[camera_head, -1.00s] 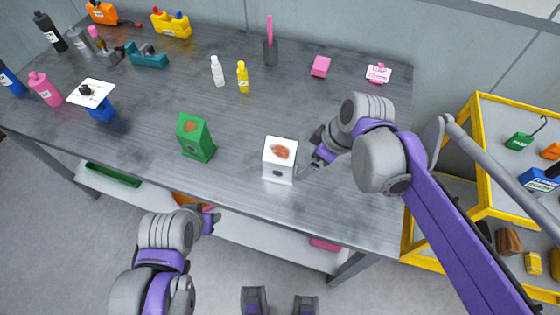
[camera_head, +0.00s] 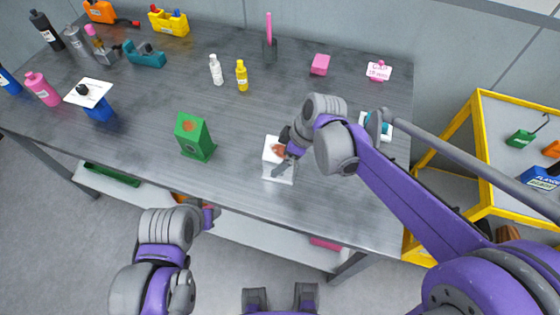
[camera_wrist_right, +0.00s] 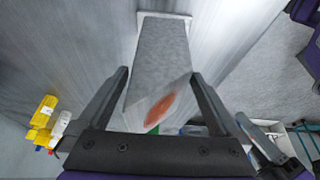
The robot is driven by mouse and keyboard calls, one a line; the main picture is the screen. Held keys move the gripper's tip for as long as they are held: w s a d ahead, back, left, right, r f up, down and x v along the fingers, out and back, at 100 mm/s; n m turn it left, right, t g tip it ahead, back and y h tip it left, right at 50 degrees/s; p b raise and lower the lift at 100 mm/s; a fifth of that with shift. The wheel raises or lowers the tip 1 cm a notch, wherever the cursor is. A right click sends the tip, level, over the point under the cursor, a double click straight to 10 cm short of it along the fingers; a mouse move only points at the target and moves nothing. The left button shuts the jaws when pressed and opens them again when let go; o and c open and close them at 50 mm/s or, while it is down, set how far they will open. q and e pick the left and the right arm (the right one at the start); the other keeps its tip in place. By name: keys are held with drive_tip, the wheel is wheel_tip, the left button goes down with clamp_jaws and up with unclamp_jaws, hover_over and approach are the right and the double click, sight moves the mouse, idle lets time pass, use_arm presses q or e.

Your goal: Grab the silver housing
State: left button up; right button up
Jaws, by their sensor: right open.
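The silver housing (camera_head: 269,166) is a pale box with an orange-red spot, standing near the front edge of the workbench. It fills the middle of the right wrist view (camera_wrist_right: 160,50), with its spot towards me. My right gripper (camera_head: 284,162) is at the housing and covers part of it in the head view. In the right wrist view the gripper (camera_wrist_right: 160,74) is open, one finger on either side of the housing. I cannot tell whether they touch it. My left gripper (camera_head: 208,216) is low in front of the bench; its jaws are too small to read.
A green housing (camera_head: 196,138) stands left of the silver one. A white bottle (camera_head: 216,70) and a yellow bottle (camera_head: 242,76) stand behind. A teal part on a white plate (camera_head: 383,124) is right, partly behind my right arm. A yellow-framed shelf (camera_head: 477,120) stands at the right.

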drive_tip(key=shift+w+a+f, duration=0.1)
drive_tip(key=shift+a+f, duration=0.2)
drive_tip(key=shift+f, duration=0.3)
clamp_jaws()
